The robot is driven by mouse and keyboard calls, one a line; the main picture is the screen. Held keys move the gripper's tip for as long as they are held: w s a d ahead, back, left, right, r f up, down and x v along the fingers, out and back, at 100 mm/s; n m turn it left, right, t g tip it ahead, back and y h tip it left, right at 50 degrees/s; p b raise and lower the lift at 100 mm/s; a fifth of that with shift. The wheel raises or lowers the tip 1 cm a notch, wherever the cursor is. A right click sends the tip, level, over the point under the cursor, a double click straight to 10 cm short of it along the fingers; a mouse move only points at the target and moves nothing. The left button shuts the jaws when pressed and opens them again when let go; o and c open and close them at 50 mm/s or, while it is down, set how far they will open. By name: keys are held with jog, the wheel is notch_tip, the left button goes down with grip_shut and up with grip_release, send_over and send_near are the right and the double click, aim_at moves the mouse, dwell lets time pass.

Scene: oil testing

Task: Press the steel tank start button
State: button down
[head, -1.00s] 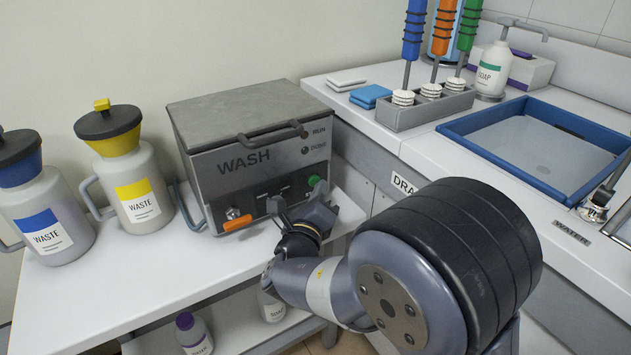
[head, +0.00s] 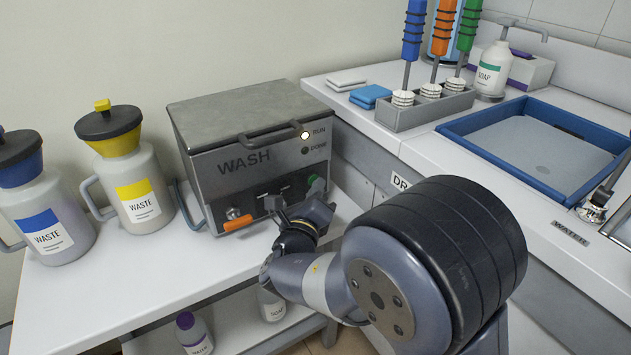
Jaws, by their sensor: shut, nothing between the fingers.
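The steel tank (head: 222,185) marked WASH stands on the white bench with its lid down. Its green start button (head: 315,187) is at the right of the front face, partly hidden by my gripper. The RUN light (head: 305,134) at the upper right is lit; the DONE light (head: 305,151) is dark. An orange lever (head: 237,223) is at the lower left of the front. My gripper (head: 277,207) is shut and empty, close in front of the tank's front face below and left of the button. I cannot tell whether it touches the tank.
Two waste jugs, one yellow-topped (head: 140,190) and one blue-topped (head: 45,225), stand left of the tank. The bench front (head: 110,285) is clear. Bottles stand on the shelf below.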

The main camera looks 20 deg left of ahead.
jog(key=shift+s+d, duration=0.6)
jog(key=shift+d, duration=0.05)
jog(key=s+d, duration=0.3)
jog(key=d, duration=0.1)
jog(key=shift+s, duration=0.15)
dwell(0.4)
jog(key=shift+a, duration=0.1)
dwell(0.4)
jog(key=shift+w+a, duration=0.7)
jog(key=shift+a, duration=0.1)
jog(key=s+d+b, duration=0.1)
jog(key=s+d, duration=0.3)
jog(key=shift+d, duration=0.3)
